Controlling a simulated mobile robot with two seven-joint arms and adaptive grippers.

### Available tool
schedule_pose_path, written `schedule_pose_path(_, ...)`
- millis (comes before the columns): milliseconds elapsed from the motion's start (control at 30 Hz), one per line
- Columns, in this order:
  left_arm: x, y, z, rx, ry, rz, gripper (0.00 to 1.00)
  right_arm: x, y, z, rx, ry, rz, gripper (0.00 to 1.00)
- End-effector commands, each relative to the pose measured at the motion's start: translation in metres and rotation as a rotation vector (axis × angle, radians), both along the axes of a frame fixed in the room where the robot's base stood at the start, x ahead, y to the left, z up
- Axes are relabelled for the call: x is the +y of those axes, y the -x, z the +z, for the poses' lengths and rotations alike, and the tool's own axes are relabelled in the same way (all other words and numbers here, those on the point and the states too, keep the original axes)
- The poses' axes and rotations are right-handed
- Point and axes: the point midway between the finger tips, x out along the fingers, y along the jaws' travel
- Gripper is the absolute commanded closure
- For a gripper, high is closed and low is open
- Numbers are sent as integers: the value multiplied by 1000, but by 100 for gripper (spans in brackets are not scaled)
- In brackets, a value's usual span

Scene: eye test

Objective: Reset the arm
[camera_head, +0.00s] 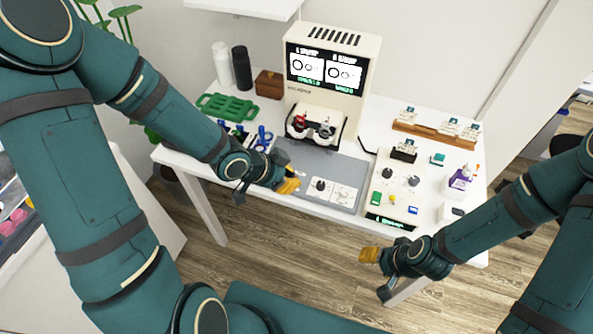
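My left arm, dark teal, comes in from the left. Its gripper (288,185), with yellow-orange fingertips, is over the front edge of the grey mat (330,164) on the white table. A small pale thing lies close by its tips; I cannot tell whether it is held. My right arm comes in from the right. Its gripper (369,254), also yellow-tipped, points left in front of the table, below the control panel in the picture. The fingertips of each gripper look close together, but any gap is too small to make out.
On the white table (262,194) stand an eye-test machine (335,45) with a lit screen, a green rack (226,107), two bottles, a brown box (269,84), a panel with knobs (385,202), a purple-labelled bottle (461,180) and a wooden rack (434,136). Floor shows in front.

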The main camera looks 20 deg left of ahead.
Motion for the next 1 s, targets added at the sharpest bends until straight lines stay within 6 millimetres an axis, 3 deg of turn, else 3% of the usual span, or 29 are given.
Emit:
schedule_pose_path(633,-5,2,-7,34,24,30,100,0,0,0,-1,0,0,43)
schedule_pose_path(767,-22,11,-34,168,102,156,100,0,0,0,-1,0,0,43)
schedule_pose_path(1000,-54,48,-105,511,188,526,100,0,0,0,-1,0,0,43)
